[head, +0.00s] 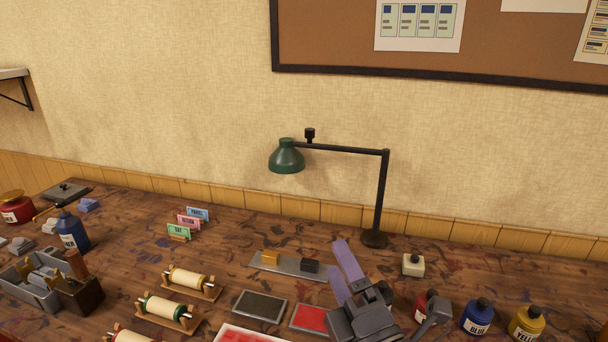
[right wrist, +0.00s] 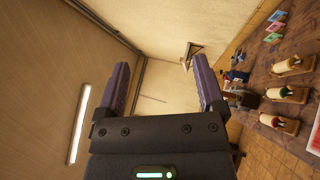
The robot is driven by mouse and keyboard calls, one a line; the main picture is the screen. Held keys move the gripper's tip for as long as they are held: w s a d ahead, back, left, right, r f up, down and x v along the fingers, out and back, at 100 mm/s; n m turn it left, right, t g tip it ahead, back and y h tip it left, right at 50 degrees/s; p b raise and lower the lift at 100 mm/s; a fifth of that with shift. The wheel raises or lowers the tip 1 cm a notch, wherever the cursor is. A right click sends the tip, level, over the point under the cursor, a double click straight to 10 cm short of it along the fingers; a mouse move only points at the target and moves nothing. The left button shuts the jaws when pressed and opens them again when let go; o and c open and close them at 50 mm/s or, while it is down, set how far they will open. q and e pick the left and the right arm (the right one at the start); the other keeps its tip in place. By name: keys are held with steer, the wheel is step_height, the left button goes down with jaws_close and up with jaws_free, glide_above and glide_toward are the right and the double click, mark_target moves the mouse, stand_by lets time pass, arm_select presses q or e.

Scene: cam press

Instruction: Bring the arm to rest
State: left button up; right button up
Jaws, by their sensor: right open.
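My right gripper (head: 340,262) is in the head view at the lower middle, its purple fingers pointing up and to the left over the table. The right wrist view shows the right gripper (right wrist: 160,68) with its fingers wide apart and nothing between them. It appears held above the table; its exact height is hard to tell. It hides part of the tabletop near the red pad and bottles. My left gripper is in neither view.
The table (head: 225,250) carries a lamp (head: 287,157), a metal plate (head: 290,265), rollers (head: 192,284), a dark pad (head: 260,306), a red pad (head: 310,318), a blue bottle (head: 478,317) and a yellow bottle (head: 526,323). A grey tray (head: 22,286) stands at left. Free tabletop lies before the lamp.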

steer(key=s+d+f+m+g+h, duration=0.3)
steer(key=d+f+m+g+h, duration=0.4)
steer(key=f+m, duration=0.55)
steer(key=s+d+f+m+g, duration=0.3)
steer(key=s+f+m+g, duration=0.75)
steer(key=s, duration=0.65)
steer(key=s+f+n+g+b, duration=0.1)
steer(key=s+f+b, duration=0.15)
steer(key=f, duration=1.05)
steer(key=s+f+n+b, duration=0.1)
steer(key=f+b, duration=0.2)
steer(key=f, duration=1)
arm_select(q)
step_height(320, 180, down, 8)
steer(key=b, duration=0.2)
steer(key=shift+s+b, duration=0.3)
steer(key=shift+b, duration=0.05)
arm_select(e)
steer(key=s+d+f+g+h, duration=0.1)
steer(key=s+d+f, duration=0.2)
steer(key=s+f, duration=0.9)
